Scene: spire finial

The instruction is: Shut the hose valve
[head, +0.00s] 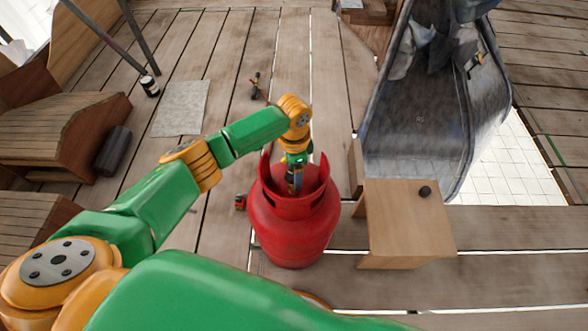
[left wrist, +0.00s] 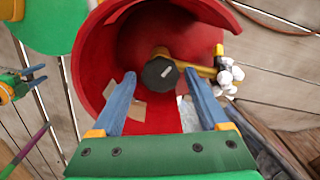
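A red gas cylinder (head: 292,230) stands upright on the plank floor, with a tall red collar around its top. In the left wrist view, a dark faceted valve knob (left wrist: 160,73) sits inside the collar (left wrist: 95,70), with a brass stem (left wrist: 203,70) and a whitish fitting (left wrist: 228,75) to its right. My left gripper (head: 294,190) reaches down into the collar. Its two blue fingers are open in the left wrist view (left wrist: 160,80), one to each side of the knob, with gaps visible. My right gripper (left wrist: 36,75) shows small at the left edge, fingers apart.
A grey mat (head: 181,108) and a dark roller (head: 113,152) lie to the left. A small red-and-black item (head: 240,202) is beside the cylinder.

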